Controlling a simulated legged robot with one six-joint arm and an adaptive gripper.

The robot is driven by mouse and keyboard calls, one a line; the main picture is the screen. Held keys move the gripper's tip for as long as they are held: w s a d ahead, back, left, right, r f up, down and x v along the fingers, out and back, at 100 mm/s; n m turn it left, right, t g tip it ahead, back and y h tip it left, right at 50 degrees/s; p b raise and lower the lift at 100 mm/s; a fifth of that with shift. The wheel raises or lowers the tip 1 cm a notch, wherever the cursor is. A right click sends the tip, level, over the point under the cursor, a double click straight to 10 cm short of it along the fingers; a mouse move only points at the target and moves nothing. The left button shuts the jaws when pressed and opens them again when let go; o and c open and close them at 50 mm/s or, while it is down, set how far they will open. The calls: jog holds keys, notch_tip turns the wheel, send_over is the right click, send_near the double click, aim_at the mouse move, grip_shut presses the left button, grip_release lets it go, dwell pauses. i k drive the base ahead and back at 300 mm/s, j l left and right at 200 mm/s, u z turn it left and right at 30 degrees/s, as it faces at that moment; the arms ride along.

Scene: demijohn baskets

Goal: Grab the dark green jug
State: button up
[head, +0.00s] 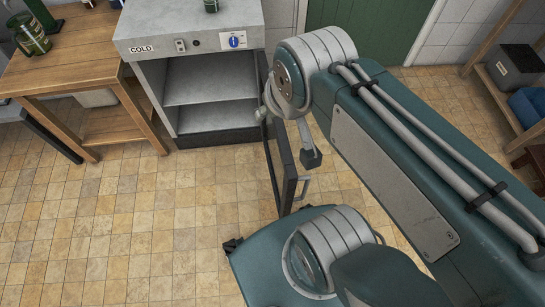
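A smaller dark green object (211,5) sits on top of the cold cabinet, cut off by the top edge. I cannot tell for sure which is the dark green jug. My gripper (311,157) shows only in part, below the arm joint and by the cabinet's open door. It is well away from both green objects. I cannot tell whether its fingers are open.
A grey cabinet (196,38) marked COLD stands open, with bare shelves; its door (286,172) swings out towards me. The wooden table (80,50) is left of it. A wooden shelf (495,90) with a dark box (516,66) is at the right. The tiled floor at left is clear.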

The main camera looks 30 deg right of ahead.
aim_at(23, 26)
jog(key=k+l+u, duration=0.35)
jog(key=k+l, duration=0.7)
jog(key=l, duration=0.15)
jog(key=i+j+u, duration=0.4)
jog(key=j, duration=0.3)
jog(key=i+j+u, duration=0.25)
jog(key=j+u, duration=0.15)
jog(key=j, duration=0.25)
jog(key=i+j+u, duration=0.45)
jog(key=i+j+z, duration=0.1)
jog(key=i, duration=0.4)
jog(key=i+j, duration=0.2)
jog(key=i, duration=0.3)
jog(key=i+j+z, duration=0.15)
jog(key=i, duration=0.35)
jog(key=i+z, duration=0.35)
jog(key=i, duration=0.2)
jog(key=i+j+z, duration=0.15)
jog(key=i+z, duration=0.15)
jog(key=i, duration=0.25)
jog(key=i+j+z, duration=0.35)
jog(key=i, duration=0.15)
jog(key=i+j+z, duration=0.15)
jog(key=i+z, duration=0.35)
jog(key=i+j+z, duration=0.35)
jog(key=z, duration=0.15)
jog(key=i, duration=0.1)
